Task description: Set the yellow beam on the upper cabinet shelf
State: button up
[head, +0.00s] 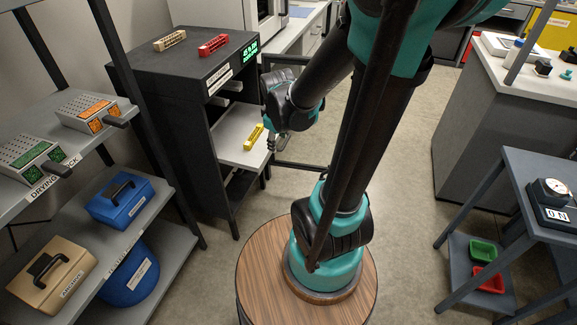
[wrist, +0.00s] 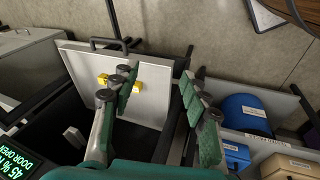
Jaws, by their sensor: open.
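The yellow beam (head: 254,137) lies on a light grey panel (head: 231,150) that sticks out level from the front of the black cabinet (head: 192,115). In the wrist view the beam (wrist: 103,79) shows on both sides of my left finger, which hides its middle. My gripper (head: 273,143) is just right of the beam in the head view. In the wrist view my gripper (wrist: 162,92) is open, with nothing seen between the fingers. The cabinet's inside is dark; pale shelf edges (head: 233,85) show in its opening, but the upper shelf is mostly hidden.
A cream beam (head: 170,41) and a red beam (head: 213,45) lie on the cabinet top. A bar handle (wrist: 105,43) is on the panel's outer edge. A drying rack (head: 165,215) with boxes and cases stands at the left.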

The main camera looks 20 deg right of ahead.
jog(key=s+f+m, duration=0.2)
jog(key=s+m, duration=0.6)
jog(key=s, duration=0.2)
jog(key=shift+s+d+f+m+y, duration=0.25)
jog(key=shift+m+y, duration=0.15)
